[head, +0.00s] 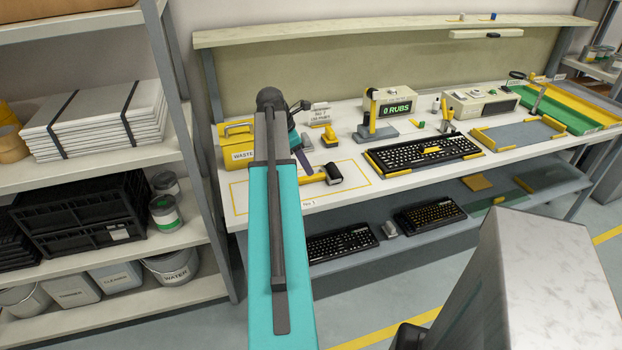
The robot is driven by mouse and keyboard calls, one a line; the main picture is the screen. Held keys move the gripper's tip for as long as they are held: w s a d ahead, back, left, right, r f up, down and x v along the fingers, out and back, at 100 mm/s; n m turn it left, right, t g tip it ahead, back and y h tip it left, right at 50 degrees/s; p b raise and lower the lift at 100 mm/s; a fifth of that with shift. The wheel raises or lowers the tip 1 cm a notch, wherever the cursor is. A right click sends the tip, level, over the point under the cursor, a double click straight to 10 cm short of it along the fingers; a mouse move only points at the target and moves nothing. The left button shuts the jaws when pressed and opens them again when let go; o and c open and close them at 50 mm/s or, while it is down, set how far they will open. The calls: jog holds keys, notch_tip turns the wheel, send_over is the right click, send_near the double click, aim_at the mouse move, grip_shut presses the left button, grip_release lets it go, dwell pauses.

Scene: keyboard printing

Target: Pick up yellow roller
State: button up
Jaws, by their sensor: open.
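A roller with a yellow handle (312,179) and a black roll (333,173) lies on the white table, inside a yellow outlined area marked No 1. My teal arm reaches from the bottom of the head view up to the table's left part. My gripper (304,151) is small and partly hidden behind the arm. It appears above the table, behind the roller and a little to its left in the picture, apart from it. It is open, with nothing seen in it.
A yellow waste box (238,146) stands left of the arm. A grey stand (376,132) holds a yellow-and-black tool. A black keyboard (423,153) lies to the right, with a small yellow piece on it. A counter reading 0 RUBS (391,105) stands behind.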

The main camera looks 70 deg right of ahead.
aim_at(310, 179)
jog(key=shift+f, duration=0.1)
jog(key=shift+p+x, duration=0.65)
jog(key=shift+x, duration=1.85)
jog(key=shift+w+a+f, duration=0.1)
jog(key=shift+w+f, duration=0.05)
jog(key=shift+c, duration=0.5)
grip_shut()
